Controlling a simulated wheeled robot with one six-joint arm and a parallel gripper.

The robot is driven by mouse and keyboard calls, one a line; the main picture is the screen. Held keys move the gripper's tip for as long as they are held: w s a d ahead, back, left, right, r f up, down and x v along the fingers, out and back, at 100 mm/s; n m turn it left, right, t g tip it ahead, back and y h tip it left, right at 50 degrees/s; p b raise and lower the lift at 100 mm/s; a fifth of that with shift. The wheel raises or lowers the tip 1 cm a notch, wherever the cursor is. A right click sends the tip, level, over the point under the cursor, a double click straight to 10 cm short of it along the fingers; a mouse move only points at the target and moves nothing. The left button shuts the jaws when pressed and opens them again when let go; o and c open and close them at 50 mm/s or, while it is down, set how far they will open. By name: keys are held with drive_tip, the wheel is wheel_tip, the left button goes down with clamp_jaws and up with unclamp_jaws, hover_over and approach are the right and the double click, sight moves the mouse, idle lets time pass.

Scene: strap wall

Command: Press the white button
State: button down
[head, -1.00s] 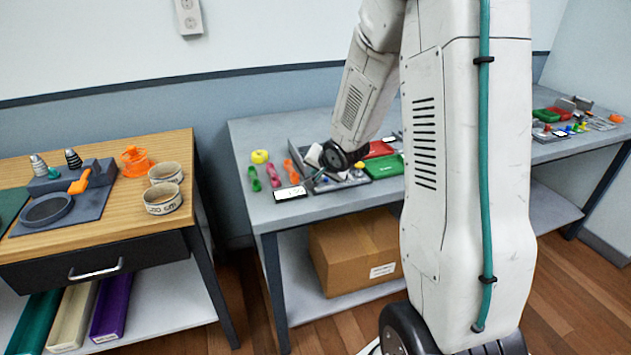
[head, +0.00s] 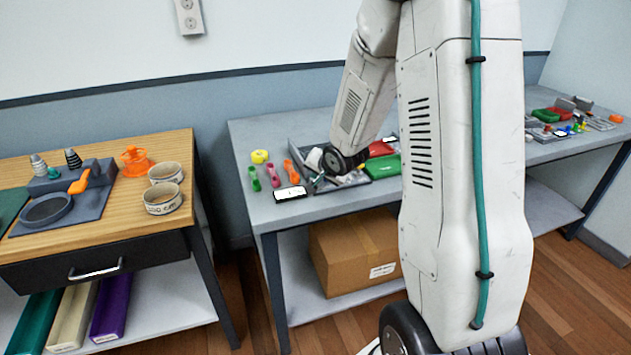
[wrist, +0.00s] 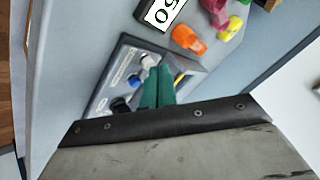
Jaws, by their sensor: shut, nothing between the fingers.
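A grey panel (wrist: 122,68) with several small controls lies on the middle table. In the wrist view it carries a white round button (wrist: 148,61), a blue one (wrist: 134,81) and a dark one (wrist: 120,104). My gripper (wrist: 160,76) has green fingers that are together and empty. In the wrist view their tips appear just beside the white button; I cannot tell whether they touch it. In the head view my gripper (head: 315,185) is low over the left part of the panel, and my wrist hides much of it.
Red and green trays (head: 384,166) are behind on the right. A wooden-topped table (head: 100,190) stands to the left.

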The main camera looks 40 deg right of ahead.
drive_tip(key=shift+f, duration=0.25)
drive_tip(key=shift+r, duration=0.1)
idle(0.3)
drive_tip(key=shift+r, duration=0.8)
wheel_tip(320, 180, up, 5)
drive_tip(key=shift+f, duration=0.1)
idle(1.0)
